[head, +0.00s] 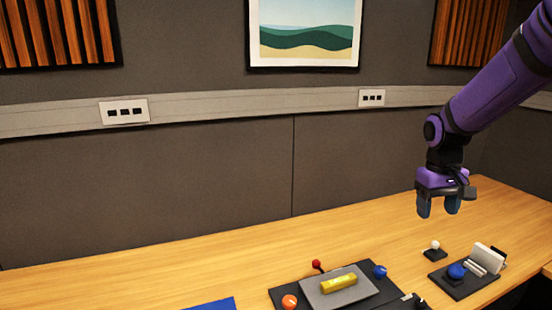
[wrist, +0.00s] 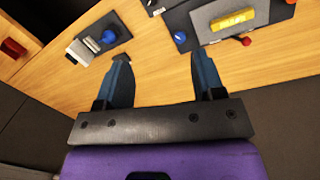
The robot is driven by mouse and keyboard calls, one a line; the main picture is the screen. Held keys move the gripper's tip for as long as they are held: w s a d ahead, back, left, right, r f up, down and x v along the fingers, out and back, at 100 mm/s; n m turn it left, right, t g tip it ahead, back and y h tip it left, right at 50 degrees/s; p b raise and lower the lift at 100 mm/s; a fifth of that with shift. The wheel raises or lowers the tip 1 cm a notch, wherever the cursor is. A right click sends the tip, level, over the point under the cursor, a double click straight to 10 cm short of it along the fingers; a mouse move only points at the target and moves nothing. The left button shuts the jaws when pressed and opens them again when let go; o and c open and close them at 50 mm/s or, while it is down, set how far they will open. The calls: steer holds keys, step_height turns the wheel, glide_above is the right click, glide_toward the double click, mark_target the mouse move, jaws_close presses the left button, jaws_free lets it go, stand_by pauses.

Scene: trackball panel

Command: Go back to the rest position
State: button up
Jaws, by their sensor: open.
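My gripper (head: 438,207) hangs from my purple arm above the right part of the wooden table (head: 200,265). In the wrist view my gripper (wrist: 163,80) has its two blue fingers wide apart with nothing between them. It is open and empty. The trackball panel (head: 458,287) is a dark base with a blue ball (head: 456,271), at the lower right of the head view. The blue ball also shows in the wrist view (wrist: 109,37). My gripper is above the table, apart from the ball and every other thing.
A small white-topped knob (head: 435,245) stands below my gripper. A dark panel left of it carries a grey plate (head: 312,296) with a yellow block (head: 338,283), a red-tipped lever (head: 316,265), and orange (head: 289,301) and blue knobs (head: 380,271). The table's back left is clear.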

steer(key=s+a+r+t, duration=0.2)
steer(key=s+r, duration=0.2)
steer(key=s, duration=0.4)
steer(key=s+a+r+t, duration=0.2)
steer(key=s+r, duration=0.2)
steer(key=s, duration=0.3)
steer(key=s+a+r+t+y, duration=0.1)
steer(key=s+r, duration=0.3)
steer(key=s, duration=0.4)
steer(key=shift+s+a+m+t, duration=0.3)
steer(key=shift+s+a+t, duration=0.1)
steer(key=shift+a, duration=0.25)
